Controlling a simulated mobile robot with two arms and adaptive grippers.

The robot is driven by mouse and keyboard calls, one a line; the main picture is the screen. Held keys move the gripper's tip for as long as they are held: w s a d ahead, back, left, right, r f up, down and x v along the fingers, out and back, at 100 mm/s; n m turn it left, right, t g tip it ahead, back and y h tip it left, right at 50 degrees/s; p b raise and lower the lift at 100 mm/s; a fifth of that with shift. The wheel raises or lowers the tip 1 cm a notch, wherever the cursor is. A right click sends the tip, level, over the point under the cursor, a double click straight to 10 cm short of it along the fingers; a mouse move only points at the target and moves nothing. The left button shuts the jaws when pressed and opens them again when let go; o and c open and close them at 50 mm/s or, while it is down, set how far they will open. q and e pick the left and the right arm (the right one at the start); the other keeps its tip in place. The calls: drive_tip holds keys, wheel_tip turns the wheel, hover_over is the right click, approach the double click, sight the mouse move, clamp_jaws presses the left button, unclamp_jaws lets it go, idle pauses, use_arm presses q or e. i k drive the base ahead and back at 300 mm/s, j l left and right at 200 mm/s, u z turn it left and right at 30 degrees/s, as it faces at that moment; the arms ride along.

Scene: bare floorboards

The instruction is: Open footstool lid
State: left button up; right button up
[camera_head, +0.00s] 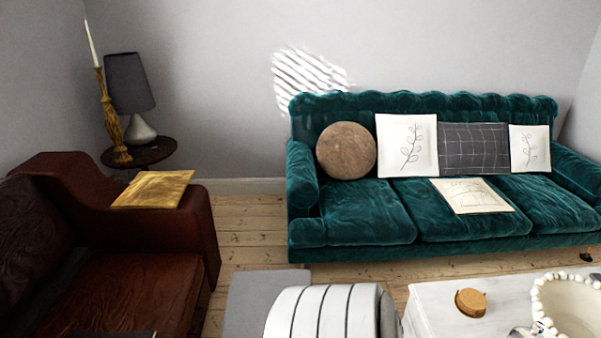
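A flat grey surface (259,299) with a straight far edge shows at the bottom centre, on the floorboards beside the dark red sofa. It may be the top of the footstool, but its lower part is cut off by the frame and I cannot tell whether it has a lid. A white ribbed rounded form (325,311) with dark seams covers its right part; I cannot tell what it is. Neither of my grippers is in view.
A green sofa (366,211) with several cushions stands behind. A white marble-like table (437,308) carries a beaded bowl (570,306) at right. Bare floorboards (246,237) show between the sofas.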

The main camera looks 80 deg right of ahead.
sight(253, 295)
drive_tip(key=z, duration=2)
